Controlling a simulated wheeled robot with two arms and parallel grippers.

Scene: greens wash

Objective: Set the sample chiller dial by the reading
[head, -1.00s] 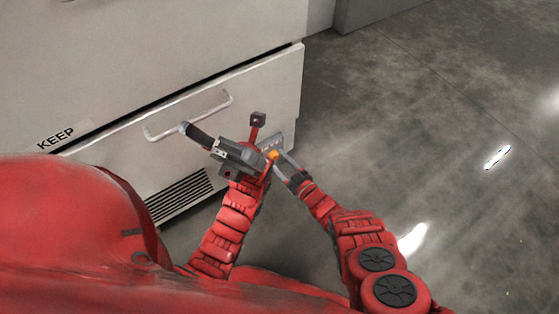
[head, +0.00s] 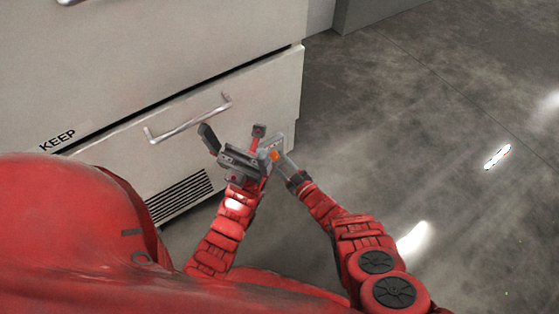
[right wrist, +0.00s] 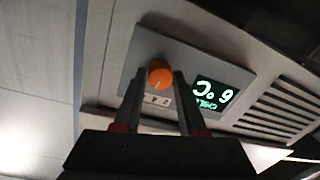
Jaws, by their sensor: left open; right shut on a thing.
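The orange dial (right wrist: 159,74) sits on a grey panel (right wrist: 150,45) on the chiller; its orange also shows in the head view (head: 274,155). My right gripper (head: 280,160) is shut on the dial, one finger on each side. A white strip with small marks (right wrist: 157,100) is partly hidden by the fingers. My left gripper (head: 232,134) is open and empty, in front of the drawer front, left of the dial.
A drawer handle (head: 188,118) is just up and left of my left gripper. A slatted vent (head: 180,195) is low on the white front, and a KEEP label (head: 57,137) is at the left. Open concrete floor (head: 430,120) lies to the right.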

